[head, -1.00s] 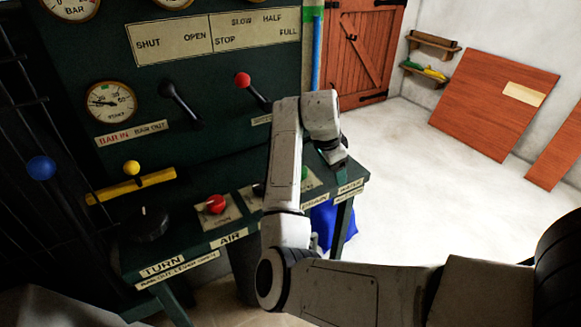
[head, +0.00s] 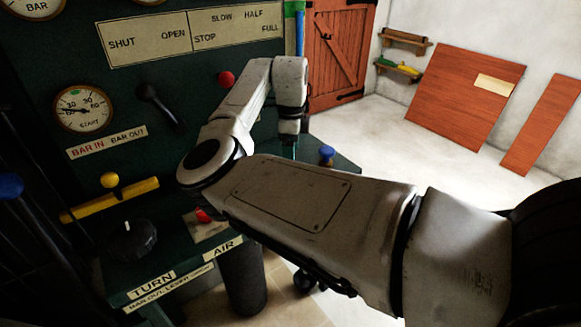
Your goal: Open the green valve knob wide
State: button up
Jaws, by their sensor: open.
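The green valve knob does not show clearly; my arm covers the middle of the console ledge. My gripper (head: 291,138) hangs at the end of my wrist over the right part of that ledge, pointing down. Its fingers are small and dark here, and they are open. I cannot tell whether they touch anything. A blue knob (head: 326,155) stands on the ledge just right of my gripper.
A red button (head: 203,215) sits partly behind my forearm. A black dial (head: 133,238), a yellow lever (head: 110,182), a black lever (head: 160,103) and a red-ball lever (head: 226,79) are to the left. The floor at right (head: 395,150) is clear.

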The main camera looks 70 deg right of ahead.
notch_tip(320, 180, down, 6)
jog(key=shift+r, duration=0.1)
dwell(0.4)
jog(key=c, duration=1)
